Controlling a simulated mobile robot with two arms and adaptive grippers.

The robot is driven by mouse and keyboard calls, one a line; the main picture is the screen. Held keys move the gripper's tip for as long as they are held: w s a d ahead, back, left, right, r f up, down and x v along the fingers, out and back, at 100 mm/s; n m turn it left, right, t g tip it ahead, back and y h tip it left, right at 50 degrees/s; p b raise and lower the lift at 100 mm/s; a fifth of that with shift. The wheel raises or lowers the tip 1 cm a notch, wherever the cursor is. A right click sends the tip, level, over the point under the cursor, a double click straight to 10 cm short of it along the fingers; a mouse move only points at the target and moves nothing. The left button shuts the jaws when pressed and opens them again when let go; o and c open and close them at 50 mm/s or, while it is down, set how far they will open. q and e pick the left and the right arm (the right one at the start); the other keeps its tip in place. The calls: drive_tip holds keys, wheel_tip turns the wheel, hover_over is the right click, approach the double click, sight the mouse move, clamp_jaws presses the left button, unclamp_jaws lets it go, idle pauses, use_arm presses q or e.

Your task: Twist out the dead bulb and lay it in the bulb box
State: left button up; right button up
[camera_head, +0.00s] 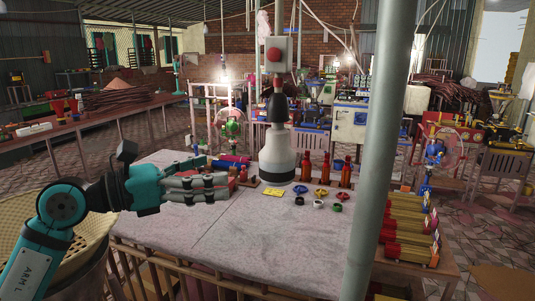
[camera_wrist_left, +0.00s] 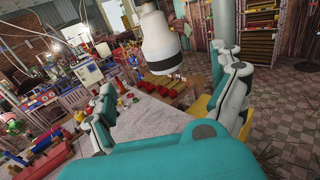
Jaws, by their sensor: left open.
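A lamp with a dark holder and a wide white body (camera_head: 277,152) hangs over the far part of the pale worktable (camera_head: 190,232). It also shows in the left wrist view (camera_wrist_left: 158,38), beyond and between my fingers. I cannot make out a separate bulb; any bulb inside is hidden. My left gripper (camera_head: 230,187) is open and empty, above the table, left of the lamp and apart from it. Its spread fingers show in the left wrist view (camera_wrist_left: 165,72). I cannot pick out a bulb box with certainty. My right gripper is not in view.
A grey post (camera_head: 380,150) rises at the right front. Incense bundles (camera_head: 410,228) lie beyond it. The table's front is clear.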

sight(261, 161)
use_arm(q)
drive_tip(key=p+x, duration=0.5)
drive_tip(key=x, duration=0.8)
drive_tip(key=shift+r, duration=0.15)
drive_tip(key=shift+w+d, duration=0.3)
drive_tip(key=shift+d, duration=0.2)
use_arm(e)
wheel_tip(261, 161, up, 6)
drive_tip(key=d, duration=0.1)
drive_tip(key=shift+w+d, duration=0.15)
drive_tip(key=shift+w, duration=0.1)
use_arm(q)
drive_tip(key=shift+c, duration=0.2)
drive_tip(key=c, duration=1.2)
drive_tip(key=o, duration=0.5)
drive_tip(key=c, duration=0.4)
drive_tip(key=shift+o, duration=0.2)
drive_tip(key=shift+f+g+b, duration=0.25)
drive_tip(key=shift+g+b, duration=0.05)
drive_tip(key=shift+b, duration=0.2)
drive_tip(key=shift+r+m+g+h+b, duration=0.1)
drive_tip(key=shift+m+g+h+b, duration=0.3)
drive_tip(key=shift+m+b, duration=0.15)
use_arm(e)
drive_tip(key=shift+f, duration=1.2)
